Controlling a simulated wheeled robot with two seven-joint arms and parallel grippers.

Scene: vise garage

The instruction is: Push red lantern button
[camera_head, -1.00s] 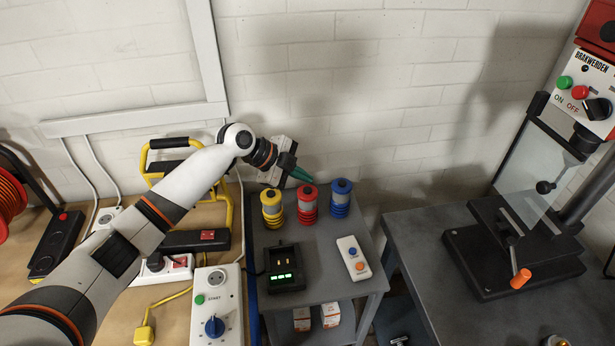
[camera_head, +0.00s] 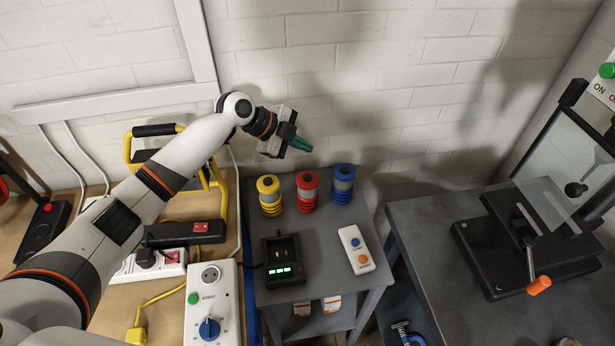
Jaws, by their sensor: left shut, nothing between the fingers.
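The red lantern (camera_head: 307,190) stands upright on the small grey table, between a yellow lantern (camera_head: 269,195) and a blue lantern (camera_head: 342,184). It has a red top, a grey band and red rings below. My left gripper (camera_head: 308,147) has green fingertips and is shut and empty. It shows above the red lantern in the picture, pointing right, with a visible gap between the fingertips and the lantern's top. My right gripper is not in view.
A black charger (camera_head: 284,262) with green lights and a white remote (camera_head: 356,249) lie in front of the lanterns. A brick wall (camera_head: 340,110) rises behind. A white control box (camera_head: 213,305) is at left.

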